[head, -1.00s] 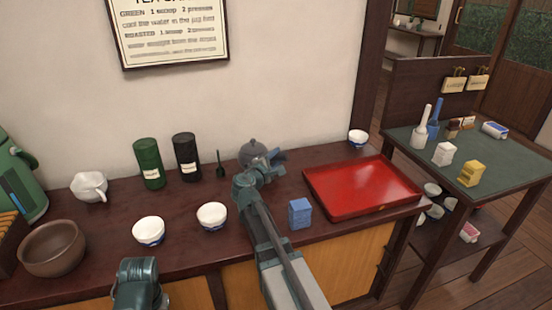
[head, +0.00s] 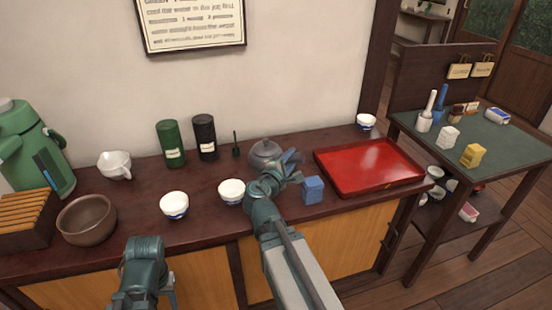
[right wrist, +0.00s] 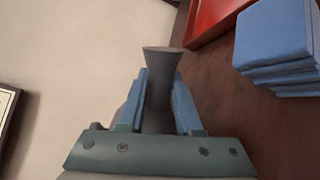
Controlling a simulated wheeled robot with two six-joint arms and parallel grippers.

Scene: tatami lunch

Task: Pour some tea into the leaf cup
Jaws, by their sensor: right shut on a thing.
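A grey teapot (head: 263,154) with a rounded lid is at the back middle of the counter in the head view. My right gripper (head: 288,160) is beside it. In the right wrist view my right gripper (right wrist: 159,95) is shut on a grey flared handle (right wrist: 162,62), which looks like the teapot's. I cannot tell whether the pot touches the counter. White cups with blue lower bands stand at front left (head: 174,205), at the middle (head: 231,191) and at back right (head: 366,122). Their patterns are too small to read. My left gripper (head: 143,296) is low at the front, its fingers unclear.
A blue block (head: 313,190) and a red tray (head: 345,188) are right of my right gripper. Green (head: 171,144) and black (head: 205,138) canisters stand behind the cups. A brown bowl (head: 87,222), a white spouted jug (head: 115,164) and a green flask (head: 35,150) are left.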

